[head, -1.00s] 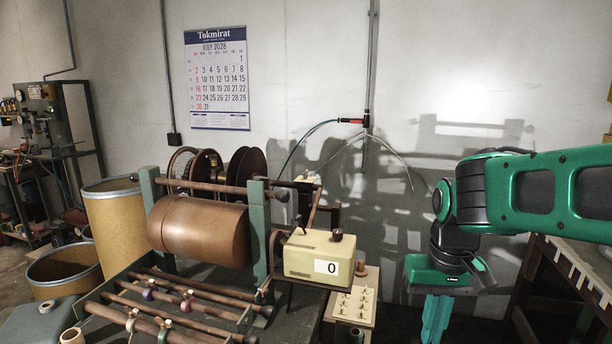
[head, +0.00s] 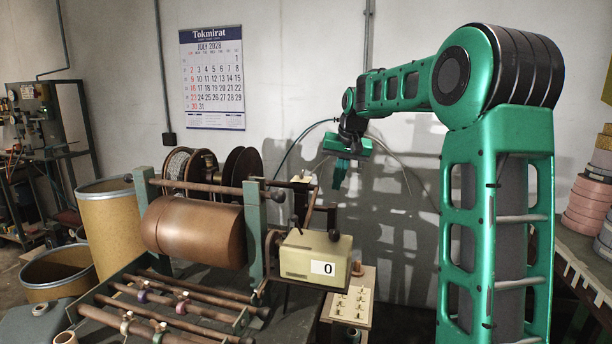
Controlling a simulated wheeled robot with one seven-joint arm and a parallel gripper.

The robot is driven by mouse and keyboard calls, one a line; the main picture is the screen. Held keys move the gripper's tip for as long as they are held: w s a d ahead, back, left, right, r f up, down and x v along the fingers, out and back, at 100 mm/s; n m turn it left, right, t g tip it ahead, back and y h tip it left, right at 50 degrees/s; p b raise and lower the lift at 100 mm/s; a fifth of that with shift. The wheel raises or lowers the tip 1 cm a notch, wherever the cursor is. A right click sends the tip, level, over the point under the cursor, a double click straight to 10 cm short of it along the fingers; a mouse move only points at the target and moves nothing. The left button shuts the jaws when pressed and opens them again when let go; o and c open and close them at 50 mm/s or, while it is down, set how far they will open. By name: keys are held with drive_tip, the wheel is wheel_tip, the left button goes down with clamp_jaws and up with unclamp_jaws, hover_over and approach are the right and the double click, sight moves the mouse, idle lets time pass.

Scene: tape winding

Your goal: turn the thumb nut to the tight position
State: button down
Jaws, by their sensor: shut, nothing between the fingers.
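I cannot tell for sure which part is the thumb nut. The winding machine has a cream counter box (head: 305,259) showing 0, with a brass-coloured knob (head: 357,268) on its right side and a dark knob (head: 334,235) on top. Small collars, one of them purple (head: 142,297), sit on the front rods. My gripper (head: 338,184) is shut and empty. It hangs in the air, above and beyond the counter box in the picture, with its fingers pointing down. It touches nothing that I can see.
A large brown roller (head: 193,231) lies between green posts. A panel with brass pegs (head: 352,306) stands below the counter box. Dark reels (head: 243,168) are behind the roller. A side table with stacked pink rolls (head: 588,205) is at the right. Cardboard drums (head: 115,222) stand at the left.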

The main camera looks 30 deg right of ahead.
sight(302, 175)
drive_tip(key=w+d+r+t+y, duration=0.1)
drive_tip(key=w+d+r, duration=0.15)
drive_tip(key=w, duration=0.45)
drive_tip(key=w+d+r+t+y, duration=0.1)
drive_tip(key=w+d+r+t, duration=0.15)
drive_tip(key=w, duration=0.45)
drive_tip(key=shift+m+g, duration=0.35)
drive_tip(key=shift+m, duration=0.05)
drive_tip(key=x, duration=1)
drive_tip(key=shift+d+f, duration=0.25)
drive_tip(key=shift+f, duration=0.15)
drive_tip(key=shift+w+a+r, duration=0.15)
drive_tip(key=shift+w+a, duration=1.05)
drive_tip(key=shift+a, duration=0.25)
